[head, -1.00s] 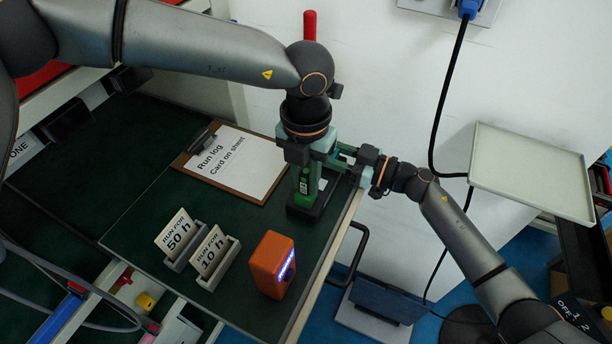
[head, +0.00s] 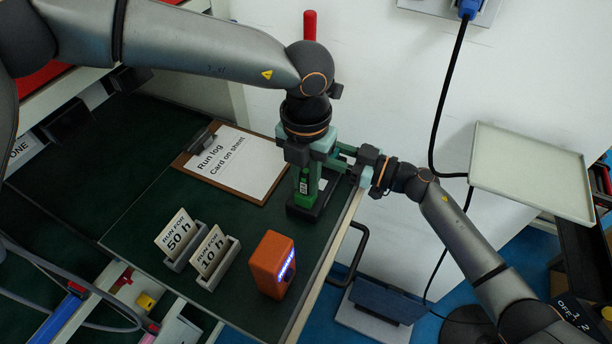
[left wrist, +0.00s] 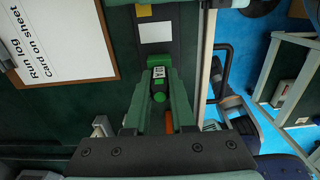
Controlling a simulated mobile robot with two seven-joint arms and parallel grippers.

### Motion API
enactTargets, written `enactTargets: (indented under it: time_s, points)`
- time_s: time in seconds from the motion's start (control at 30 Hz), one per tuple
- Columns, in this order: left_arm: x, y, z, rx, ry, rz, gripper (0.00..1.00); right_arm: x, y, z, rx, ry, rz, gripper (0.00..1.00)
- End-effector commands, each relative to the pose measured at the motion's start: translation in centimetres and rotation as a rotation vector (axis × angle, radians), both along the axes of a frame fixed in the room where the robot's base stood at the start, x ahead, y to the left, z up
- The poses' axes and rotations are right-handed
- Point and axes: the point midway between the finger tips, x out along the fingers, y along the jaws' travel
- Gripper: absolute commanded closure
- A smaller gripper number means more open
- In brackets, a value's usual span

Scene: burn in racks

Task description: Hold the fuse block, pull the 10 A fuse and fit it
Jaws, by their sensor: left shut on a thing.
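The black fuse block (head: 318,207) stands near the right edge of the dark green bench top; it also shows in the left wrist view (left wrist: 174,52), with a pale label. My left gripper (left wrist: 160,88) points down at the block and is shut on a green fuse (left wrist: 159,76) with a small white label, which also shows in the head view (head: 304,182). I cannot tell whether the fuse is seated in the block. My right gripper (head: 345,158) comes in from the right at the block's far side. Its fingertips are partly hidden behind my left gripper.
An orange box (head: 270,264) with a lit blue display stands at the front of the bench. Two card holders, 50 h (head: 178,238) and 10 h (head: 214,258), stand left of it. A clipboard (head: 232,165) marked Run log lies behind. A pale tray (head: 530,170) is at right.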

Motion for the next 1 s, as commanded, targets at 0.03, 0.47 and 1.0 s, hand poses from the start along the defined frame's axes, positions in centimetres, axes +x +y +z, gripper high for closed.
enactTargets:
  time_s: [0.03,0.47,1.0]
  points:
    - [0.03,-0.02,0.05,-0.001,-0.002,0.000,1.00,-0.02,0.00,-0.09,-0.002,0.001,0.000,1.00]
    - [0.04,-0.04,0.41,-0.002,-0.001,0.000,1.00,-0.02,0.00,-0.09,-0.002,0.001,0.000,1.00]
    - [0.02,-0.02,1.03,0.000,-0.001,0.000,1.00,-0.03,-0.01,-0.09,-0.001,0.002,0.000,1.00]
